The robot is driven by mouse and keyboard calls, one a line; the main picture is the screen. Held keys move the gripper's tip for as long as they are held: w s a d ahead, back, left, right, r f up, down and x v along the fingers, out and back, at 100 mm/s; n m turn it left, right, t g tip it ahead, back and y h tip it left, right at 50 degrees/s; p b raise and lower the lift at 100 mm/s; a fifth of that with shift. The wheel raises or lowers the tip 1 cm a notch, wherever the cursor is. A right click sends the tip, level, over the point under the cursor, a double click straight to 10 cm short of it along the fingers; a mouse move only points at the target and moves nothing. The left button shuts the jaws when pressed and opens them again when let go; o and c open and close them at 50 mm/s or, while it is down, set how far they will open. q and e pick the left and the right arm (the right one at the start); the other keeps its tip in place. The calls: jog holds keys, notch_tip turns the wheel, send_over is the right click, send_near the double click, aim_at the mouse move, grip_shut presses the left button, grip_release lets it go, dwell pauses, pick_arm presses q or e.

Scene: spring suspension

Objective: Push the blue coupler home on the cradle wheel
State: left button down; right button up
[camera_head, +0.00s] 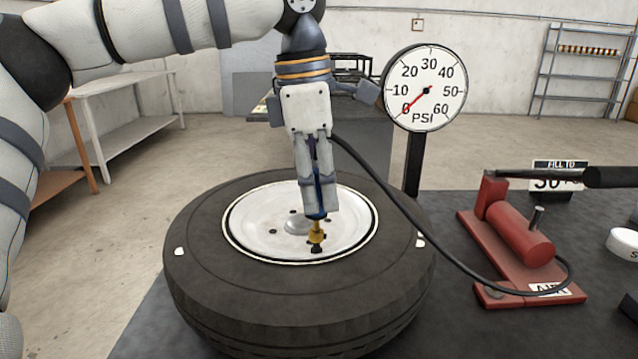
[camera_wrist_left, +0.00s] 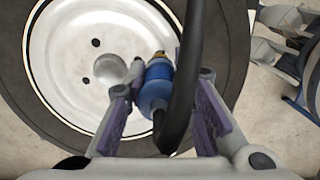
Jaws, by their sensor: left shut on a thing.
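My left gripper (camera_head: 318,208) points down over the wheel and is shut on the blue coupler (camera_wrist_left: 156,88). The coupler's blue body is between the fingers, with a black hose (camera_wrist_left: 187,75) attached. The cradle wheel (camera_head: 200,270) lies flat, a black tyre around a white rim. Below the fingertips a brass piece (camera_head: 317,236) stands over a short black stem (camera_head: 316,249) near the rim's front edge. The brass piece looks in line with the stem, but I cannot tell whether the coupler is fully seated.
A PSI gauge (camera_head: 426,89) on a post behind the wheel has its needle at 0. A red foot pump (camera_head: 522,235) stands to the right with the hose running to it. A FILL TO sign (camera_head: 558,174) and white round object (camera_head: 625,243) are farther right.

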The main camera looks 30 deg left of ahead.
pick_arm(q)
jog(key=shift+f, duration=1.1)
jog(key=c, duration=1.3)
grip_release()
jog(key=shift+r, duration=3.5)
